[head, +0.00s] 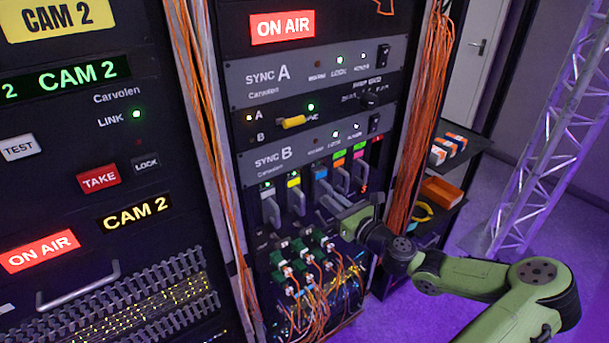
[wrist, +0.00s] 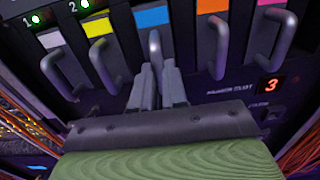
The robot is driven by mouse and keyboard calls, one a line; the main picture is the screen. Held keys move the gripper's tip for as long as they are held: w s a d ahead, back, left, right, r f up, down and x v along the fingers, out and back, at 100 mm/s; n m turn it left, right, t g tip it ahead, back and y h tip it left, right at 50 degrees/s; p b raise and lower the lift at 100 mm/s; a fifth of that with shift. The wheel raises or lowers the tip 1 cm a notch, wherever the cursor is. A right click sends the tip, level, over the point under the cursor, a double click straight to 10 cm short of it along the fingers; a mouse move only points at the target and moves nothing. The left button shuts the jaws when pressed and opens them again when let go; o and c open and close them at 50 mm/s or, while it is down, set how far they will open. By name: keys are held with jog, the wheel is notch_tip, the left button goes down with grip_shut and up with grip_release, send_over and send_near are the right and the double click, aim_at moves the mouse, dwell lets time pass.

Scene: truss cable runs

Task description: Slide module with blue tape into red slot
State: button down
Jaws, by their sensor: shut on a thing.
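The module with blue tape (head: 320,173) sits in the lower row of the rack, between the yellow-taped module (head: 293,181) and the orange-taped module (head: 339,162). Its blue tape (wrist: 152,17) and grey handle (wrist: 155,45) show in the wrist view. My gripper (wrist: 158,82) is shut on that handle, one finger on each side. In the head view my gripper (head: 331,203) reaches in from the right, its fingertips partly hard to make out. A small red mark (head: 377,139) lies at the right end of the row. The opening below it is unclear.
A white-taped module (head: 267,185) and a pink-taped module (head: 359,155) stand in the same row. Green connectors and cables (head: 305,265) crowd below. An orange cable bundle (head: 421,110) hangs right of the rack, near my arm. A red "3" display (wrist: 272,83) is at right.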

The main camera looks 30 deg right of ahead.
jog(key=shift+s+p, duration=0.55)
jog(key=shift+s, duration=1.75)
jog(key=shift+s+d+p, duration=0.1)
jog(key=shift+s+p, duration=0.5)
jog(key=shift+s, duration=1.65)
jog(key=shift+s+p, duration=0.8)
jog(key=shift+s, duration=1.45)
jog(key=shift+d, duration=0.1)
jog(key=shift+s+p, duration=0.4)
jog(key=shift+s, duration=1.1)
jog(key=shift+w, duration=0.1)
